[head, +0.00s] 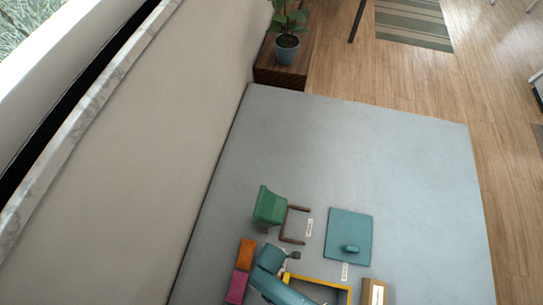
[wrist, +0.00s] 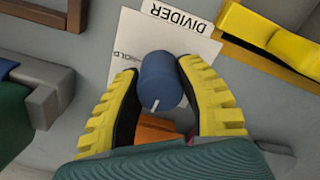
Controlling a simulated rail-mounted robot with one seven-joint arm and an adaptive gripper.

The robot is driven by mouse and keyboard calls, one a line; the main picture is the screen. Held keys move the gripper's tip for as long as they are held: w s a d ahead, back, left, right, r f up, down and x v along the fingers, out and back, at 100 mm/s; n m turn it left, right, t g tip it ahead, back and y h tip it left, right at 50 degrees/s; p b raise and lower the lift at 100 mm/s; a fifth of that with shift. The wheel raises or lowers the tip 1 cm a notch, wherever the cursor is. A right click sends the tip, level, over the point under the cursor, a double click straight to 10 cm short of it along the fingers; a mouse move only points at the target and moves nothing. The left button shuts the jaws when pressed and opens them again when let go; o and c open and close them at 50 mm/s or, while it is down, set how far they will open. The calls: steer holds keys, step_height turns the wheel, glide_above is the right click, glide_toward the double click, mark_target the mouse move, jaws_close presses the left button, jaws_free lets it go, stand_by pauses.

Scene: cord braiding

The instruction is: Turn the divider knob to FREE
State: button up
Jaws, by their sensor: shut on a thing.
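The divider knob (wrist: 160,80) is a blue cylinder in the middle of the wrist view. A short white mark on it points toward the bottom of the picture. It stands on a white plate (wrist: 128,38); a label (wrist: 178,14) beside it reads DIVIDER, and HOLD is printed left of the knob. I cannot read FREE anywhere. My gripper (wrist: 157,72) has its two yellow ribbed fingers on either side of the knob, shut on it. In the head view the knob does not show.
A yellow-edged tray (head: 318,282) lies on the grey table (head: 400,165), with a teal board (head: 348,228), a green bin (head: 269,206), a brown bracket (head: 294,224), orange (head: 246,252) and magenta (head: 237,286) blocks and a wooden block (head: 375,292) around it. The far table is clear.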

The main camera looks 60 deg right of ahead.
steer(key=o, duration=1.2)
steer(key=shift+s, duration=0.1)
steer(key=shift+r, duration=0.1)
step_height(320, 180, up, 12)
steer(key=shift+f, duration=0.15)
